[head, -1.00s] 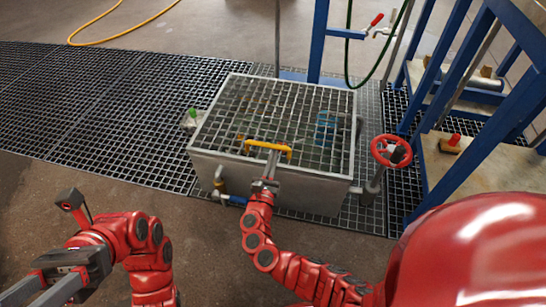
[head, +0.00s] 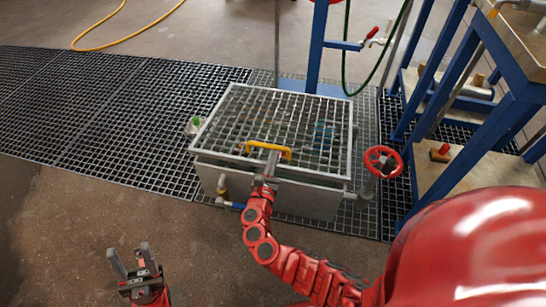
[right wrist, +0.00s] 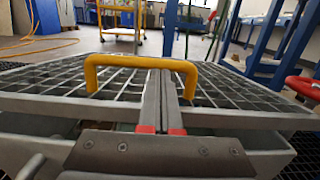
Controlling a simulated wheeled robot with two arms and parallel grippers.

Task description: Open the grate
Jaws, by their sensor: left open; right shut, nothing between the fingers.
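The grate (head: 290,119) is a metal lattice in a pale frame on top of a grey metal tank (head: 310,199). Its near edge stands a little above the tank rim, with a gap showing; the gap also shows in the right wrist view. A yellow handle (head: 268,149) is fixed near its front edge. My right gripper (head: 273,158) is shut and empty. In the right wrist view its fingers (right wrist: 161,76) reach in beneath the bar of the handle (right wrist: 140,61), between its two legs. My left gripper (head: 131,256) is open and empty, low at the left, away from the tank.
A red handwheel (head: 382,161) stands at the tank's right side. Blue frames (head: 440,110) stand on the right. Floor left of the tank is clear.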

